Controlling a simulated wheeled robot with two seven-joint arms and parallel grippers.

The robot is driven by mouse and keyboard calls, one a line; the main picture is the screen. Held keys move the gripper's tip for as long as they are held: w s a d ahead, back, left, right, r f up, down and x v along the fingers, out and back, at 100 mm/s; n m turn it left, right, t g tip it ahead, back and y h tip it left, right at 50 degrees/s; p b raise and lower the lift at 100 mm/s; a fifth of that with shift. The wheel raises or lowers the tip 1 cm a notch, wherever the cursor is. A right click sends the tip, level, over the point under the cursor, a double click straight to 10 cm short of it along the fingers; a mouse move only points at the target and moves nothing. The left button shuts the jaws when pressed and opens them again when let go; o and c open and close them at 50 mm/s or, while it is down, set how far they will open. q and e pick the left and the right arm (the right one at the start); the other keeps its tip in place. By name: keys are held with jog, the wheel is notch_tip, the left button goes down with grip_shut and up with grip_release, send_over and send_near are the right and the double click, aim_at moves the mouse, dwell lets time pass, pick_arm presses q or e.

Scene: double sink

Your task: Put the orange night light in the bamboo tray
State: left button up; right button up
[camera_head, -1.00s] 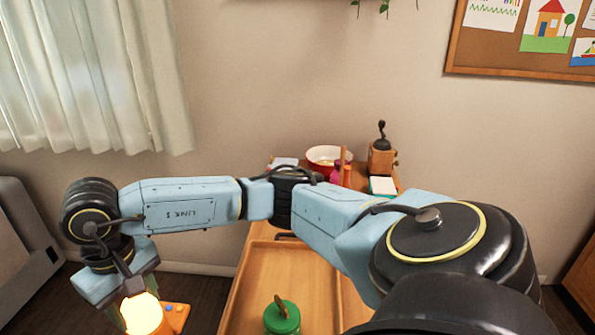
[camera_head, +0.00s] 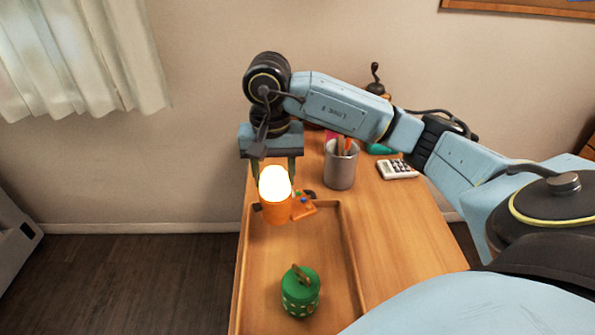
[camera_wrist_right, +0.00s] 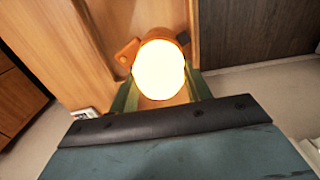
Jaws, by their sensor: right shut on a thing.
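In the right wrist view the night light (camera_wrist_right: 159,75) glows between the green fingers of the right gripper (camera_wrist_right: 160,92). The tray lies on the wooden table. My left gripper is not in view.
A green lidded jar (camera_head: 300,292) stands inside the tray near its front. Table surface right of the tray is clear.

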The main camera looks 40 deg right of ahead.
aim_at(278, 205)
jog(key=f, duration=0.9)
jog(key=shift+d+f, duration=0.2)
jog(key=shift+f, duration=0.15)
jog(key=o, duration=1.3)
notch_tip(278, 205, up, 12)
jog(key=shift+r, duration=0.15)
